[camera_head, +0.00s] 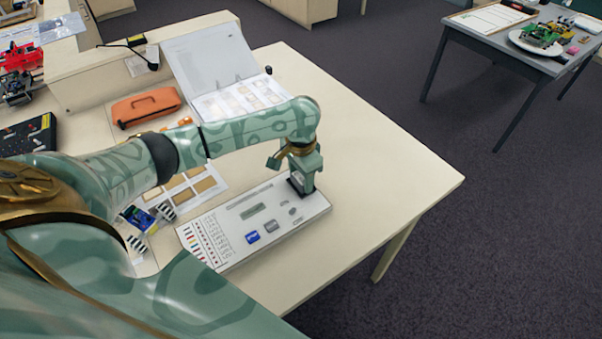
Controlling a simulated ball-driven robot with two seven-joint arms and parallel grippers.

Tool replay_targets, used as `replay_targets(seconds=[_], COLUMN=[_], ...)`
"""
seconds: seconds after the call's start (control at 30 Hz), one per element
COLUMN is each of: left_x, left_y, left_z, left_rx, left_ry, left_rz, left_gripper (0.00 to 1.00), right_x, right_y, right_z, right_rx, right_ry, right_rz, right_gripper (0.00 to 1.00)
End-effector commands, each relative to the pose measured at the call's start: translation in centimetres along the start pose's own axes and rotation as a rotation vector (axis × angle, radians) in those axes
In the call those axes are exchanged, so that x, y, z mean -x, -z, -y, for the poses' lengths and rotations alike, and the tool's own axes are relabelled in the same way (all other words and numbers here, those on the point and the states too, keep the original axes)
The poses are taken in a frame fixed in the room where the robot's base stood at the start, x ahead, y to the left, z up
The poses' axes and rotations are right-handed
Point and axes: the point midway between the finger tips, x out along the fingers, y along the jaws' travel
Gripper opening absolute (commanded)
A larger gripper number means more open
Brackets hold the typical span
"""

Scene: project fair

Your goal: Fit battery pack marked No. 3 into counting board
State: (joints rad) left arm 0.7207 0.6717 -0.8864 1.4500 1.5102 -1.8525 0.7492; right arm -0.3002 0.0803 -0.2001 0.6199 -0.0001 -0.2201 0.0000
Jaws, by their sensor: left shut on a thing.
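The counting board (284,229) is a flat, light grey panel lying on the cream table. It has a small display, a blue button and a column of coloured marks at its left. My left gripper (302,176) points down over the board's far right corner. It is shut on a small dark block, the battery pack (297,187), mostly hidden by the fingers. The pack's lower end is at the board's top face; I cannot tell whether it sits in a recess. No number on it can be read. My right gripper is not in view.
An orange case (146,106), an open binder (213,62) and a sheet with tan patches (203,186) lie behind and left of the board. My left arm crosses above them. The table's right part (400,180) is clear up to its edge.

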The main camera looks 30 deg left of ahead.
Motion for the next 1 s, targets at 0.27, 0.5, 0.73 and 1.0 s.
replay_targets(seconds=[0.27,0.5,0.73,1.0], left_x=[-0.43,-0.46,-0.47,-0.24], left_y=[0.01,0.01,0.0,0.0], left_z=[-0.04,-0.03,-0.02,-0.02], left_rx=[0.0,0.0,0.0,0.001], left_ry=[-0.001,-0.001,0.0,0.0], left_rz=[0.0,-0.001,0.0,-0.001], left_gripper=[0.26,0.76,0.94,0.94], right_x=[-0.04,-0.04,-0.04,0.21], right_y=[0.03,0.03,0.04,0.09], right_z=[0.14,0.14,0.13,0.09], right_rx=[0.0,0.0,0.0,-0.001], right_ry=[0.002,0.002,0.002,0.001], right_rz=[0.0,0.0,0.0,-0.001], right_gripper=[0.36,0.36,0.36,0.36])
